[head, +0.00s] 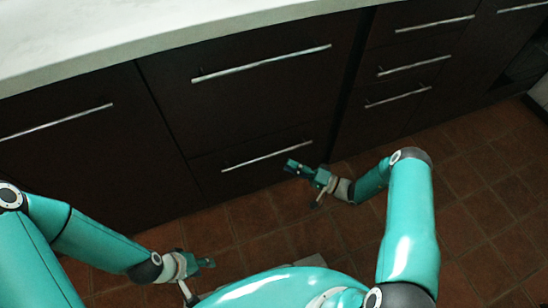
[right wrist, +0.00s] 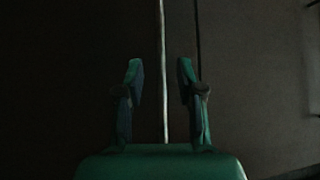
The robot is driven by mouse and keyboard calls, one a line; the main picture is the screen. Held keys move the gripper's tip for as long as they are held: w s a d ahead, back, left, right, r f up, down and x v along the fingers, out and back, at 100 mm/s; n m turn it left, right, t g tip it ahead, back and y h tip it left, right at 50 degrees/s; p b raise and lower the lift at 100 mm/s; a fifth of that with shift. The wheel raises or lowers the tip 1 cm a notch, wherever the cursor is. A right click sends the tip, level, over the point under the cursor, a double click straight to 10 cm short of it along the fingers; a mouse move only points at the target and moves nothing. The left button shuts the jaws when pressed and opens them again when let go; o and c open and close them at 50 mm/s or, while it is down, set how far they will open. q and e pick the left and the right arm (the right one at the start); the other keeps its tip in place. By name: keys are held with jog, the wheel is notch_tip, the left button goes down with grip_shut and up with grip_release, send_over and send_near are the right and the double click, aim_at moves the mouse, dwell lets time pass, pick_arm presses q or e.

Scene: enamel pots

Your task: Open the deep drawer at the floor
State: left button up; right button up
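The deep drawer (head: 240,182) is the dark lower front at the foot of the middle cabinet, just above the floor. It looks flush and shut. Its long silver bar handle (head: 262,158) runs along its upper part. My right gripper (head: 291,167) is close to the right part of this handle. In the right wrist view the open right gripper (right wrist: 160,75) has a finger on each side of the bar (right wrist: 162,40), with gaps on both sides. I cannot tell how deep the bar lies between them. My left gripper (head: 208,263) is low over the floor, away from the drawer; its fingers are too small to read.
Above is another drawer (head: 240,95) with its own bar. More dark fronts stand left and right, including a stack of drawers (head: 405,75) at right. A pale countertop (head: 120,40) overhangs them. The brown tiled floor (head: 470,190) is clear at right.

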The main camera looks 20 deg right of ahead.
jog(key=x, duration=0.7)
jog(key=shift+w+a+b, duration=0.2)
jog(key=shift+b, duration=0.25)
grip_shut()
